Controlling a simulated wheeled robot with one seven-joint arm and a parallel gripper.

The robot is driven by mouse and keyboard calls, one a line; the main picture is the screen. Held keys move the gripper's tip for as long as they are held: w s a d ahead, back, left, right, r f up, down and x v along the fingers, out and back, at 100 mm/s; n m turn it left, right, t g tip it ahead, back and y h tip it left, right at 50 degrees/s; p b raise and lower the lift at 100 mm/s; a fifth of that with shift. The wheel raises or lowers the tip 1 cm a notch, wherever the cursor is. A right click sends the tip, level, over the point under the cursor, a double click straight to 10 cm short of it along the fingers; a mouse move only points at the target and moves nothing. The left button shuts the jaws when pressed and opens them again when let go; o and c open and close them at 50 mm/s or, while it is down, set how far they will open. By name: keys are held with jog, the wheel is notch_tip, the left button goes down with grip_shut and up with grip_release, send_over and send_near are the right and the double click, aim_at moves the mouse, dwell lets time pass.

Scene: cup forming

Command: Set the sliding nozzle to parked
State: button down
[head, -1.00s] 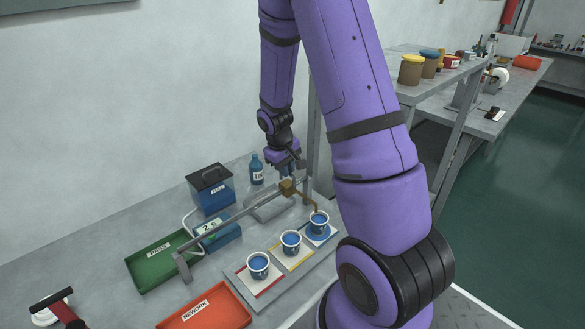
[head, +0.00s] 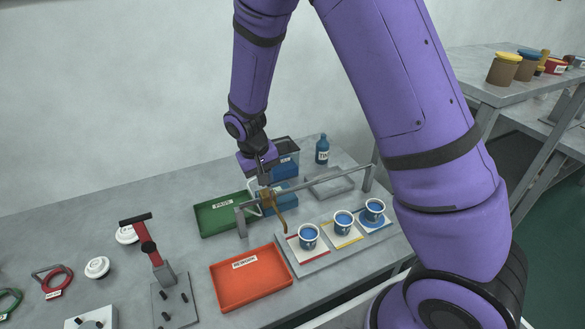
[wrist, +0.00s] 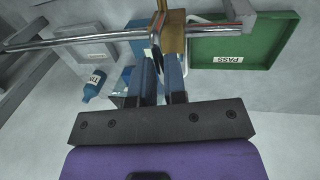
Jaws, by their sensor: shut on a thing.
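The sliding nozzle (head: 267,196), a brass block with a bent spout, sits on a metal rail (head: 330,182) near the rail's left end in the head view. Its spout hangs to the left of the cup on the red-edged pad. In the wrist view the brass block (wrist: 174,33) shows beside my fingers, by the rail's end post. My gripper (head: 264,179) is shut on the nozzle's upper part; it also shows in the wrist view (wrist: 159,62). The exact grip is partly hidden by the fingers. No parked mark can be made out.
Three cups with blue contents, one of them the red-pad cup (head: 308,236), stand in front of the rail. A green PASS tray (head: 206,230) and a red REWORK tray (head: 250,304) lie nearby. A blue bottle (head: 322,150) stands behind. A red-handled lever (head: 150,250) rises at left.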

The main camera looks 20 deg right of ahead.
jog(key=shift+a, duration=2.6)
jog(key=c, duration=1.2)
grip_release()
jog(key=shift+a, duration=0.15)
jog(key=shift+o, duration=0.2)
jog(key=shift+r, duration=0.15)
notch_tip(320, 180, up, 10)
jog(key=a, duration=0.2)
jog(key=shift+r, duration=0.2)
jog(key=shift+d, duration=0.1)
